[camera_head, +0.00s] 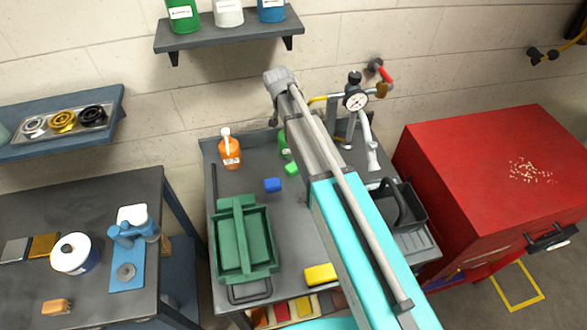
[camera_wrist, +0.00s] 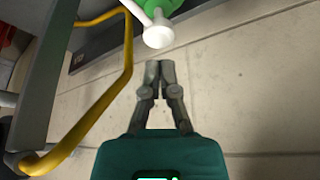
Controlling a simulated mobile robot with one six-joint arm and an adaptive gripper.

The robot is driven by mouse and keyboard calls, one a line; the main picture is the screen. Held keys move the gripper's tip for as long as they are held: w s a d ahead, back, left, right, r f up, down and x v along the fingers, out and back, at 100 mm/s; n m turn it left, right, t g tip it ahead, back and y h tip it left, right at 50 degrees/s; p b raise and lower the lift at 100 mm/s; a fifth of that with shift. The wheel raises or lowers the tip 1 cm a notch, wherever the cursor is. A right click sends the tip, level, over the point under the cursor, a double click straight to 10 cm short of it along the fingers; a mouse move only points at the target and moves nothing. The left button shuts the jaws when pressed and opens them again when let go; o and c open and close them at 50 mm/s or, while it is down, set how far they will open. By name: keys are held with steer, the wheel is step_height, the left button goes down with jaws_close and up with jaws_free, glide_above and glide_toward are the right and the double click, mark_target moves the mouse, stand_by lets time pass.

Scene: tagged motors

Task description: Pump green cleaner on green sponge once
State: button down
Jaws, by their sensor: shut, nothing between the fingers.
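The green cleaner bottle (camera_head: 283,142) stands on the grey workbench, mostly hidden behind my arm in the head view. In the wrist view its green body (camera_wrist: 190,7) and white pump head (camera_wrist: 158,34) show at the top. The green sponge (camera_head: 292,169) lies on the bench just in front of the bottle. My gripper (camera_wrist: 160,66) is shut and empty, its fingertips just below the pump head in the wrist picture, with a small gap between them. Whether the tips are above the pump or beside it is hard to tell. The fingers are hidden in the head view.
An orange bottle (camera_head: 231,152), a blue sponge (camera_head: 272,185), a yellow sponge (camera_head: 320,274) and a green tray (camera_head: 222,248) are on the bench. A gauge (camera_head: 355,97) with pipes stands at the back right. A yellow pipe (camera_wrist: 127,50) runs left of my fingers.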

steer(key=shift+r, duration=0.1)
step_height(320, 180, up, 6)
steer(key=p, duration=0.6)
stand_by(0.3)
stand_by(0.5)
steer(key=s+d+f+n+g+b, duration=0.1)
steer(key=s+d+f+b, duration=0.2)
steer(key=s+d, duration=0.4)
steer(key=s+d+f+n+g+b, duration=0.1)
steer(key=s+d+f+b, duration=0.3)
steer(key=s+d, duration=0.4)
steer(key=s+d+f+g+y+b, duration=0.1)
steer(key=s+d+f+b, duration=0.3)
steer(key=s+d, duration=0.4)
steer(key=shift+s+f+n+g, duration=0.4)
steer(key=shift+s+f+g, duration=0.4)
steer(key=shift+s, duration=0.4)
